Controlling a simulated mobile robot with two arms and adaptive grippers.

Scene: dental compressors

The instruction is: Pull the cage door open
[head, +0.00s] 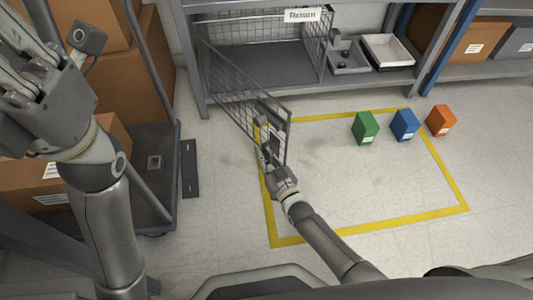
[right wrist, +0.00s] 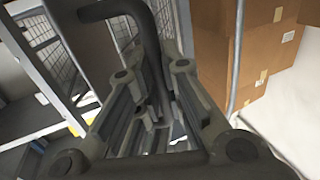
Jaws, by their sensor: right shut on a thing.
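The wire mesh cage door (head: 235,88) stands swung outward from the left side of the cage (head: 265,55) on the shelf, and the cage front is open. My right gripper (head: 268,153) is at the door's free end, shut on its handle. In the right wrist view, the dark bent handle (right wrist: 140,15) runs down between the fingers (right wrist: 155,105). Mesh shows behind them. My left gripper (head: 35,95) is raised at the upper left, away from the door; its finger opening is unclear.
A cart with cardboard boxes (head: 100,85) stands at the left. Green (head: 365,128), blue (head: 405,125) and orange (head: 441,120) boxes stand on the floor at the right, near the yellow outline (head: 368,226). Trays (head: 387,51) sit on the shelf. Floor inside the outline is mostly clear.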

